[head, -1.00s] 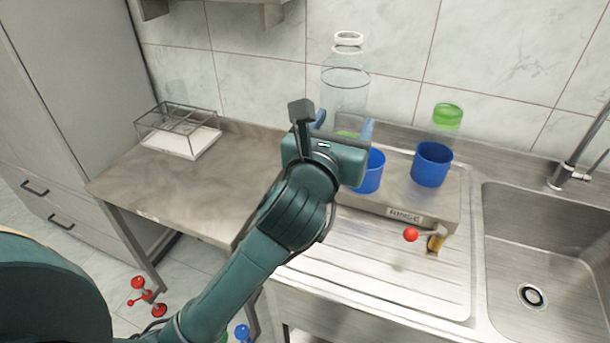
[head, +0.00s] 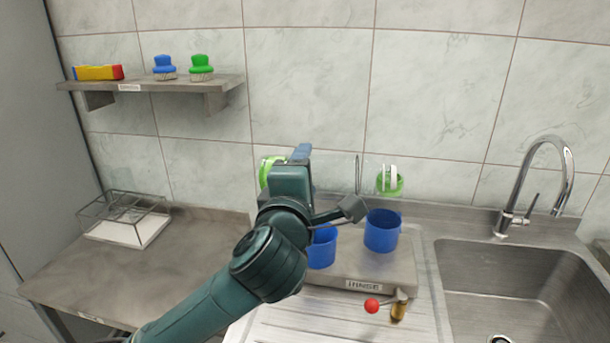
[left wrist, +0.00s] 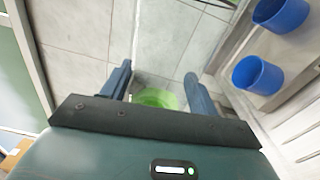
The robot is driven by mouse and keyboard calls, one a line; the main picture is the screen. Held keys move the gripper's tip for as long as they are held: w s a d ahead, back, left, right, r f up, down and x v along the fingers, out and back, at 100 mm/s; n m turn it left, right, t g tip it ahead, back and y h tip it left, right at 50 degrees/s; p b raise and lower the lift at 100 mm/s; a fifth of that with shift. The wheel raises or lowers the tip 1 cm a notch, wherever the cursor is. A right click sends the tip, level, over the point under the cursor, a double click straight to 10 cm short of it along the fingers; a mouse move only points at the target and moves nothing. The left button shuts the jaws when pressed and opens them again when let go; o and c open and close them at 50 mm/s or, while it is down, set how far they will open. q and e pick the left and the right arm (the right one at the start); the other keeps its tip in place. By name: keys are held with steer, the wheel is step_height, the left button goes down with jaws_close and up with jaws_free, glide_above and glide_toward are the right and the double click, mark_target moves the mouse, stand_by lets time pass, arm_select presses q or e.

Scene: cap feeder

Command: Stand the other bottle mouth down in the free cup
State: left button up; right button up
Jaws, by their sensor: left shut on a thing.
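My left gripper (head: 302,152) is shut on a clear bottle with a green base (head: 266,172), above and behind the left blue cup (head: 322,247). The left cup appears free and is partly hidden by my arm. My right gripper is out of view.
The cups stand on a metal block with a RINSE label (head: 364,286). A red-knobbed lever (head: 373,306) sticks out in front. The sink (head: 505,290) and tap (head: 530,190) are right. A wire rack (head: 125,215) is left; a shelf (head: 165,88) with brushes hangs above.

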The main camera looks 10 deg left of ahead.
arm_select(q)
steer(key=m, duration=1.9)
steer(key=shift+w, duration=0.15)
steer(key=w+f, duration=0.4)
steer(key=w, duration=1.2)
step_height(320, 180, down, 13)
steer(key=b, duration=0.2)
steer(key=shift+f, duration=0.4)
